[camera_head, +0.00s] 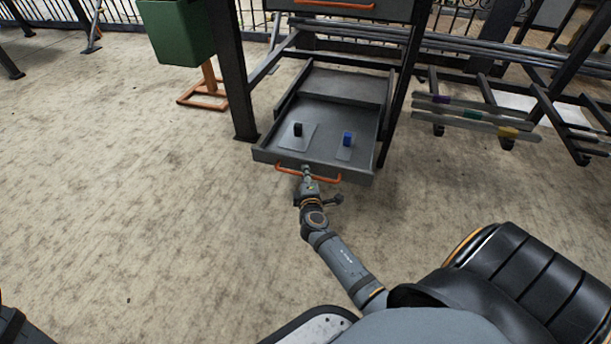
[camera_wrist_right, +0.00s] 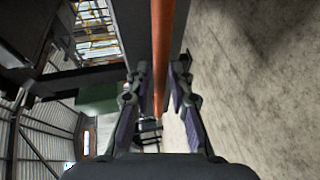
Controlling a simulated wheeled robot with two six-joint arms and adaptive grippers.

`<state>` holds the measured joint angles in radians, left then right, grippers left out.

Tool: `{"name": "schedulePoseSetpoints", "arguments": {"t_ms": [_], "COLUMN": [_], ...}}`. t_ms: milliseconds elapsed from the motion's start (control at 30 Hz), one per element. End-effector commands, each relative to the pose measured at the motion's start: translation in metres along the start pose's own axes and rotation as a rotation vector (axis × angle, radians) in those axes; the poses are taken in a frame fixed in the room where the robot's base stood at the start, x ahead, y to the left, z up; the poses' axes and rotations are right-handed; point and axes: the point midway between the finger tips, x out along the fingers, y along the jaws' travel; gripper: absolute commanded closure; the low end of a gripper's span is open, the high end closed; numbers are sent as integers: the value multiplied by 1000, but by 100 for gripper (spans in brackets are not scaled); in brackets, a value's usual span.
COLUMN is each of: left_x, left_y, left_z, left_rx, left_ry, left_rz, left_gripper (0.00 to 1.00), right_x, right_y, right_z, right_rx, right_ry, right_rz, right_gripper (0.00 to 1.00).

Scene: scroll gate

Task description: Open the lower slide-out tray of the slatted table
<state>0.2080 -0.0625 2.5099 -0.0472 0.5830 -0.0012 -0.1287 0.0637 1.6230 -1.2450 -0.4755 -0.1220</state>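The lower slide-out tray (camera_head: 335,120) of the slatted table is grey and stands pulled out toward me, its inside showing. An orange bar handle (camera_head: 325,179) runs along its front; in the right wrist view the handle (camera_wrist_right: 162,45) passes between my fingers. My left gripper is out of view.
A black block (camera_head: 298,130) and a blue block (camera_head: 347,138) are in the tray. An upper drawer with an orange handle (camera_head: 335,5) is above. A dark table leg (camera_head: 232,75) and a green bin (camera_head: 177,32) are left; a rack with bars (camera_head: 470,115) is right. The floor in front is clear.

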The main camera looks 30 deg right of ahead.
Motion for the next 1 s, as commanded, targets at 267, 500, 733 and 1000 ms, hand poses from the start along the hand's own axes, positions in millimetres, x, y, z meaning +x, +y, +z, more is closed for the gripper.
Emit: {"name": "schedulePoseSetpoints", "arguments": {"t_ms": [267,500,733,1000], "left_x": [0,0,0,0], "left_y": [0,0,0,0], "left_z": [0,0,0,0], "left_rx": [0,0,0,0], "left_ry": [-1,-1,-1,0], "left_rz": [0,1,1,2], "left_gripper": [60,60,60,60], "right_x": [-30,-88,-118,-120], "right_y": [-2,-2,-1,0], "right_z": [0,0,0,0], "right_rx": [1,3,1,0], "right_ry": [-1,-1,-1,1], "right_rz": [-3,-4,-1,0], "right_gripper": [79,79,79,79]}}
